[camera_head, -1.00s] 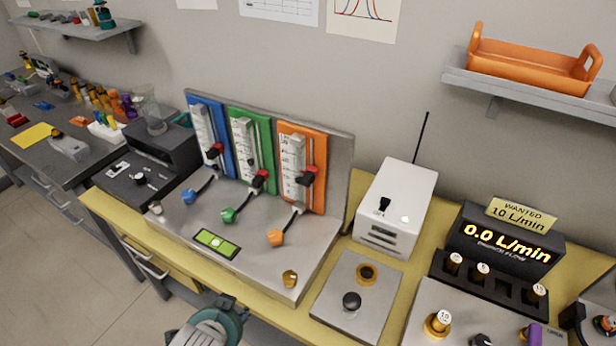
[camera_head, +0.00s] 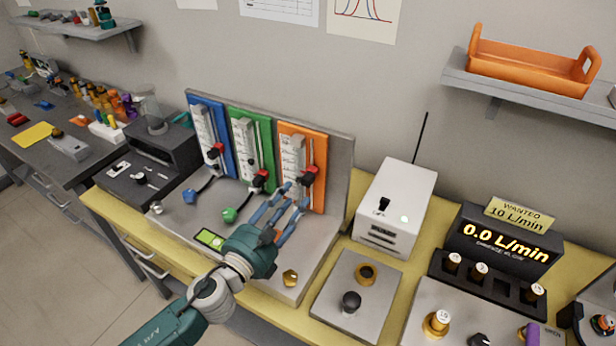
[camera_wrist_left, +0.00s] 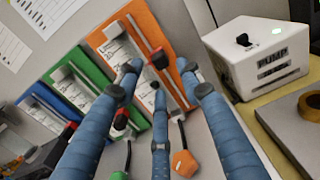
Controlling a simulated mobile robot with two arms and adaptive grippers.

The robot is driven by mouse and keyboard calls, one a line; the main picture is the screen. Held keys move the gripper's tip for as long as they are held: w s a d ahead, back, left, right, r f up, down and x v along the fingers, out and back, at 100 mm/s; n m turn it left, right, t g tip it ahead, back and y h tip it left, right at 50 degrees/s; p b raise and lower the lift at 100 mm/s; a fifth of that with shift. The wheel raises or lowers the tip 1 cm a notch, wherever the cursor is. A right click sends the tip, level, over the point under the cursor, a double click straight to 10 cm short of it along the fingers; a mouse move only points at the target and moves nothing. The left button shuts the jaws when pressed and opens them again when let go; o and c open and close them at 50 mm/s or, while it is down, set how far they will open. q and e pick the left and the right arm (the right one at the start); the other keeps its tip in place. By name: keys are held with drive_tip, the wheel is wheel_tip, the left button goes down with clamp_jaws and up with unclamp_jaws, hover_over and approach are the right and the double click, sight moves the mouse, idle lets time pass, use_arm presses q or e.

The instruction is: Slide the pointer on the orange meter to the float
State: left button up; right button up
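The orange meter (camera_head: 317,150) is the rightmost of three upright meters and also shows in the wrist view (camera_wrist_left: 146,22). Its pointer, red with a black knob (camera_head: 308,174), is on the rod right of the white scale, around mid-height; it also shows in the wrist view (camera_wrist_left: 160,59). I cannot make out the float in the tube. My left gripper (camera_head: 287,192) is in front of the lower part of this meter, fingers spread and empty. In the wrist view the fingertips (camera_wrist_left: 162,80) are below and to either side of the pointer, with no clear contact. My right gripper is out of view.
Green (camera_head: 262,136) and blue (camera_head: 198,98) meters stand close on the left, with their own pointers. An orange knob (camera_wrist_left: 184,163) sits below the orange meter, near my fingers. A white pump box (camera_head: 398,205) stands to the right. A green level display (camera_head: 209,239) lies left of my gripper.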

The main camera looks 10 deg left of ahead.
sight(305, 184)
use_arm(q)
drive_tip(key=p+x, duration=0.1)
drive_tip(key=x, duration=0.8)
drive_tip(key=shift+f, duration=0.1)
clamp_jaws()
